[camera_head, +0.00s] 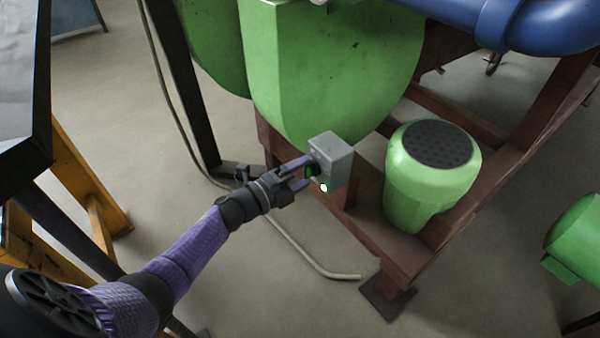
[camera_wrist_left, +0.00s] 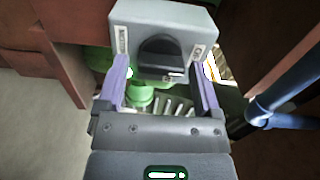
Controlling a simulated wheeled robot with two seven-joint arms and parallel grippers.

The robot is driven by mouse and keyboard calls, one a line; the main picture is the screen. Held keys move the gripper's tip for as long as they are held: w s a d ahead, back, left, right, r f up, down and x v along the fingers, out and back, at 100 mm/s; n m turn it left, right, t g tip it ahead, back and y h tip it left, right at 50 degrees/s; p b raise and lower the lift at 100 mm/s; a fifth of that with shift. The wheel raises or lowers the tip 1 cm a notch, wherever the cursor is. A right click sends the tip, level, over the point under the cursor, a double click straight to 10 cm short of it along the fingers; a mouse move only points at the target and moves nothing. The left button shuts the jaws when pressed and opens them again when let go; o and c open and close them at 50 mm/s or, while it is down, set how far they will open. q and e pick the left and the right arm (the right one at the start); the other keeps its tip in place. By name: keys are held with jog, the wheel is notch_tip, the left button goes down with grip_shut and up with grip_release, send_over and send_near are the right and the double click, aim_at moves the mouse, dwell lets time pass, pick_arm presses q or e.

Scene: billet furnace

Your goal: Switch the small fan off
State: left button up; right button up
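A grey switch box (camera_head: 335,158) is fixed to the brown frame, with a lit green lamp (camera_head: 324,188) low on its face. In the left wrist view the switch box (camera_wrist_left: 190,17) carries a black rotary knob (camera_wrist_left: 161,52) between two small labels I cannot read. My left gripper (camera_head: 304,172) is at the box face. In the wrist view its two purple fingers stand apart, one on each side of the knob; I cannot tell whether they touch it. My right gripper is not in view.
A green rounded housing (camera_head: 420,190) with a dark perforated top stands right of the box on the brown frame (camera_head: 398,255). A large green casing (camera_head: 325,65) rises behind, and a blue pipe (camera_head: 545,25) crosses upper right. A yellow stand (camera_head: 85,180) is at left.

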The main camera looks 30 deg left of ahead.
pick_arm(q)
jog(key=shift+o, duration=0.7)
jog(key=shift+s, duration=0.2)
jog(key=p+v, duration=0.3)
jog(key=v, duration=0.6)
jog(key=shift+s+a, duration=0.15)
jog(key=shift+s, duration=0.05)
